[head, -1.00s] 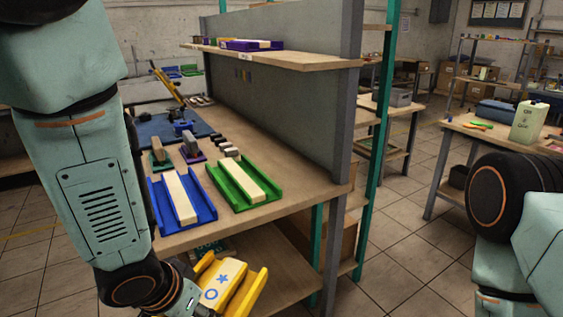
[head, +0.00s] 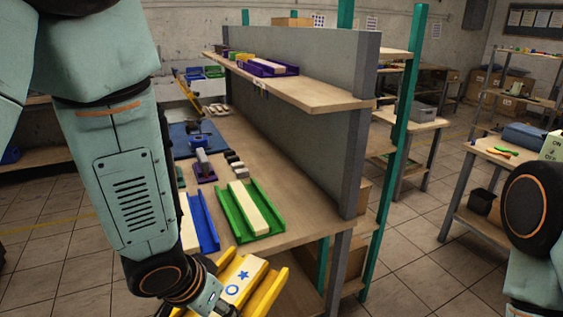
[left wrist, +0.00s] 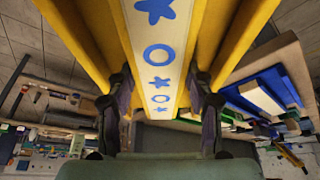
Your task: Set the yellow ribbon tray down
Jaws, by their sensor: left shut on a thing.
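The yellow ribbon tray (head: 268,293) is held tilted at the bottom of the head view, in front of the bench's near edge. A cream ribbon (head: 240,277) with blue stars and rings lies along it. The tray walls (left wrist: 207,35) and ribbon (left wrist: 155,60) fill the top of the left wrist view. My left gripper (left wrist: 160,122) is shut on the tray, with one finger at each side; in the head view it is partly cut off at the bottom. My right gripper is out of view; only part of that arm shows.
The workbench (head: 290,235) holds a green tray (head: 275,221) with a plain strip. A blue tray (head: 206,228) beside it is partly behind my left arm. A purple tray (head: 267,68) stands on the upper shelf (head: 310,95). Bare bench lies right of the green tray.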

